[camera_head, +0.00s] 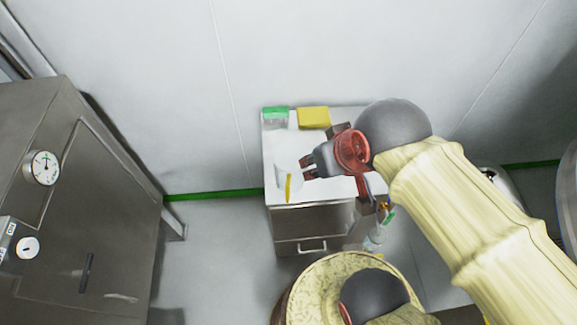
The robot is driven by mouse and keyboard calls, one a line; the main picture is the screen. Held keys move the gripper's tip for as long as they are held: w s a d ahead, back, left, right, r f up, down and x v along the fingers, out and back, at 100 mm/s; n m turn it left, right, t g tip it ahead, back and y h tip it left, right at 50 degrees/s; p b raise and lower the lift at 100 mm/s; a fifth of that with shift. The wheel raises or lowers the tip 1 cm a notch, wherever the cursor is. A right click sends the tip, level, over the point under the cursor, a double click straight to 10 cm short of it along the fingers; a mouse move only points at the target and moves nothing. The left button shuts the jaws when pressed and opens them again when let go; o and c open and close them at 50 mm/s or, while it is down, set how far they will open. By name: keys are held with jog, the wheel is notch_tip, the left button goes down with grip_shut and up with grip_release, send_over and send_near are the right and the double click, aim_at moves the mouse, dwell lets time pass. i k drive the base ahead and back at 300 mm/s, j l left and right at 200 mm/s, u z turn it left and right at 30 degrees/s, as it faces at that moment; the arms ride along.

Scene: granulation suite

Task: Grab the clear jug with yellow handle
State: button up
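The clear jug (281,174) stands near the front left of a small white-topped cabinet (300,146). Its yellow handle (288,187) shows as a narrow strip facing the front right. My gripper (306,168) is just to the right of the jug, over the cabinet top. Its dark fingers point left toward the jug, with a gap between them, and look open and empty. I cannot tell whether a fingertip touches the jug.
A green-and-white box (275,116) and a yellow block (314,117) lie at the cabinet's back edge, near the wall. A steel cabinet with gauges (80,200) stands at the left. A round drum (312,290) stands in front. Floor is free between the cabinets.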

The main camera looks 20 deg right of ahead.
aim_at(286, 156)
jog(key=k+j+z, duration=0.1)
jog(key=z, duration=0.3)
jog(key=k+j+z, duration=0.1)
jog(key=z, duration=0.25)
jog(key=k+z, duration=0.1)
jog(key=z, duration=0.3)
jog(key=k+z, duration=0.1)
jog(key=z, duration=0.3)
jog(key=k, duration=0.45)
